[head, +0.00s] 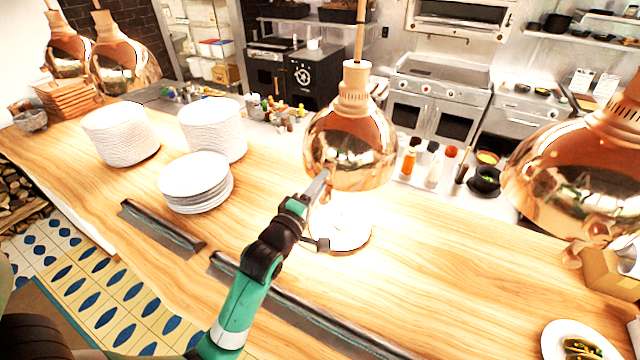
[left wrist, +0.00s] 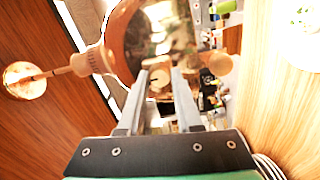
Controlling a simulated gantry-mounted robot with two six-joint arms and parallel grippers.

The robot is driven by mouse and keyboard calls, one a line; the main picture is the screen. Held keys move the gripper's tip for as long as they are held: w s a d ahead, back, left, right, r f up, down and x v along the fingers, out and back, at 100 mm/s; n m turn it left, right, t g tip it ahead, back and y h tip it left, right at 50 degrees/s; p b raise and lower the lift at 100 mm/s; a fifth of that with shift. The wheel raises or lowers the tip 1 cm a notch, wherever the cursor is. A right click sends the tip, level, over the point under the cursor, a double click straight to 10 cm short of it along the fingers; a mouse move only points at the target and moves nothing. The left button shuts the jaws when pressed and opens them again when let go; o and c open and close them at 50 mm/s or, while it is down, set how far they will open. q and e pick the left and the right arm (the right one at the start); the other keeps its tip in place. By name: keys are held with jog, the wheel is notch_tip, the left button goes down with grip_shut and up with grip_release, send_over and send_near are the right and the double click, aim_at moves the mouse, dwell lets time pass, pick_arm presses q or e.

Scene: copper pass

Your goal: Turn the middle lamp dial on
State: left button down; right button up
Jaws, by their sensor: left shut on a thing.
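The middle heat lamp (head: 350,130) is a polished copper dome hanging over the wooden counter. My left gripper (head: 326,178) reaches up to the near lower side of its shade. In the left wrist view the copper shade (left wrist: 125,40) is close ahead, and my left gripper's fingers (left wrist: 160,74) are shut on a small copper dial (left wrist: 158,80) at its side. In the head view the fingertips hide most of the dial, and its angle cannot be read. My right gripper is out of view.
Another copper lamp (head: 590,160) hangs at the right, and more lamps (head: 122,65) at the upper left. White plate stacks (head: 120,133) stand on the counter's left part. A plate of food (head: 553,340) is at lower right. The counter's middle right (head: 450,260) is clear.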

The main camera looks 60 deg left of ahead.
pick_arm(q)
jog(key=c, duration=0.6)
grip_release()
jog(key=v, duration=1.1)
jog(key=shift+s+d, duration=0.15)
jog(key=shift+s, duration=0.15)
